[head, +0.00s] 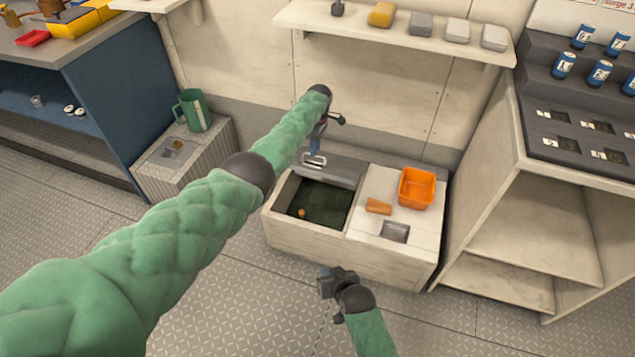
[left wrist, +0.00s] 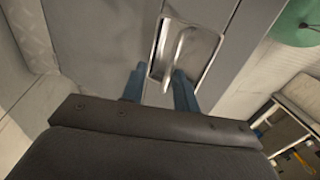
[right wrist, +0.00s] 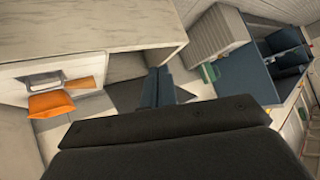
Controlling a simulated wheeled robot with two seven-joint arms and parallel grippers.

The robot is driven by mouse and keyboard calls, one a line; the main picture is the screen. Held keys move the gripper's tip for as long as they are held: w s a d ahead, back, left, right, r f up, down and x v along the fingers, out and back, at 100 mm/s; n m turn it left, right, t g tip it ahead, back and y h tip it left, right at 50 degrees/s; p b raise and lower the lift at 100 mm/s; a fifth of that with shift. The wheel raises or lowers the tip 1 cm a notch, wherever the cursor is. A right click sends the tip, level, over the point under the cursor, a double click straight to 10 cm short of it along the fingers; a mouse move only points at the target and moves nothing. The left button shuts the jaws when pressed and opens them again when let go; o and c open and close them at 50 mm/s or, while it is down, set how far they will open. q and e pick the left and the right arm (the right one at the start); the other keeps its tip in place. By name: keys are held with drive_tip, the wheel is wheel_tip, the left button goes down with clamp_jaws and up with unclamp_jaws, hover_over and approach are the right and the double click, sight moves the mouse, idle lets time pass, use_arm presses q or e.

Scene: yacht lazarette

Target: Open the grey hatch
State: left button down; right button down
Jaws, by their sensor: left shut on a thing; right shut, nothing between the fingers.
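The grey hatch (head: 340,171) is raised at the back of the left half of a low white locker (head: 310,240). Its opening shows a dark green interior (head: 325,208). The hatch has a pale metal handle (head: 313,161), also seen in the left wrist view (left wrist: 180,48). My left gripper (head: 317,147) is at this handle, shut on it, with its blue fingers either side of the handle's end. The arm hides part of the hatch's surroundings. My right gripper (head: 326,283) is shut and empty, in front of the locker.
An orange bin (head: 416,188), an orange-brown block (head: 378,206) and a recessed pull (head: 395,231) are on the locker's right half. A white shelf unit (head: 545,225) stands right, a ribbed box (head: 205,155) with a green mug (head: 193,110) left. A wall shelf (head: 400,37) hangs above.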

use_arm(q)
drive_tip(key=shift+d+f, duration=0.15)
drive_tip(key=shift+f, duration=0.05)
use_arm(e)
drive_tip(key=w+a+r+n+t+h, duration=0.2)
drive_tip(key=w+a+r+n, duration=0.3)
drive_tip(key=w, duration=0.4)
drive_tip(key=w+a+r+n+t+h, duration=0.1)
drive_tip(key=w+a+r+n, duration=0.4)
drive_tip(key=w, duration=0.5)
wheel_tip(320, 180, down, 3)
drive_tip(key=s+d+n+t+h, duration=0.1)
drive_tip(key=n+h, duration=0.2)
drive_tip(key=n, duration=0.7)
drive_tip(key=d+n+h, duration=0.2)
drive_tip(key=n+h, duration=0.1)
drive_tip(key=n, duration=0.6)
drive_tip(key=w+d, duration=0.3)
drive_tip(key=w, duration=0.8)
drive_tip(key=shift+d+f, duration=0.2)
drive_tip(key=shift+f, duration=0.1)
